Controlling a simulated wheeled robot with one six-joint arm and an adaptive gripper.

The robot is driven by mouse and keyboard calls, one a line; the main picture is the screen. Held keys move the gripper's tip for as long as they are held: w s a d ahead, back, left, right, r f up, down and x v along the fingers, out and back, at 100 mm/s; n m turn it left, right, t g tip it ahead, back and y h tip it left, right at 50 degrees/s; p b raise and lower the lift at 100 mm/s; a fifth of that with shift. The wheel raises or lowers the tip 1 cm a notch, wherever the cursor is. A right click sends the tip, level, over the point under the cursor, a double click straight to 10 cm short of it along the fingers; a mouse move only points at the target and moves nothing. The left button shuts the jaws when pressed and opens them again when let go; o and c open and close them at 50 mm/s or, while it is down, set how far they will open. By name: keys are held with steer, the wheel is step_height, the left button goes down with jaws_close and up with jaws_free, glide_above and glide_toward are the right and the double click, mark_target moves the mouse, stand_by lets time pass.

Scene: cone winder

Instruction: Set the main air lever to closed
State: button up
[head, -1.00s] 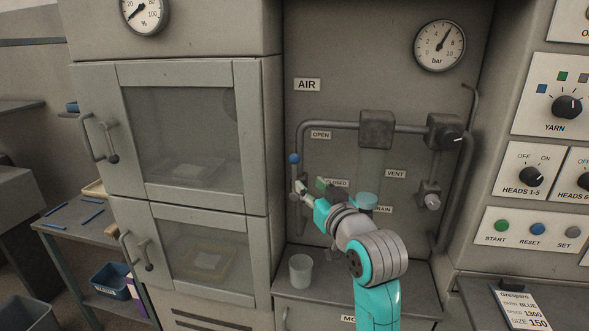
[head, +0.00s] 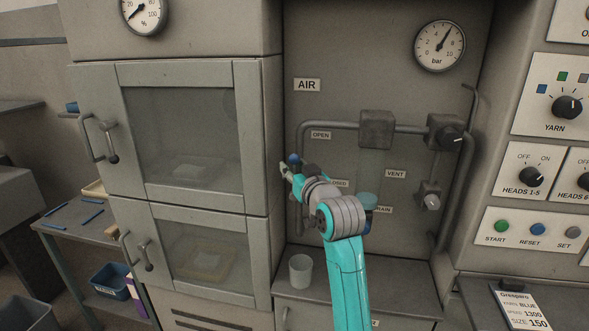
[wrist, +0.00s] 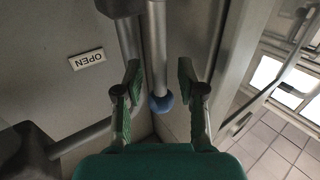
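The main air lever is a grey rod with a blue ball knob (head: 294,158), on the left pipe of the air panel. It points up, beside the pipe and below the OPEN label (head: 320,135). In the wrist view, which is upside down, the blue knob (wrist: 162,103) and rod show between my fingers. My gripper (wrist: 160,78) is open, with a green finger on either side of the lever and gaps to both. In the head view my gripper (head: 287,170) is at the knob and hides the lower lever. The CLOSED label (head: 340,184) is partly hidden by my arm.
The cabinet with glass doors (head: 261,110) stands close on the left of the lever. A white cup (head: 300,268) stands on the ledge below. Pipes, a vent valve (head: 430,197) and a pressure gauge (head: 440,46) are to the right.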

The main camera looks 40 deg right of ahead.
jaws_close()
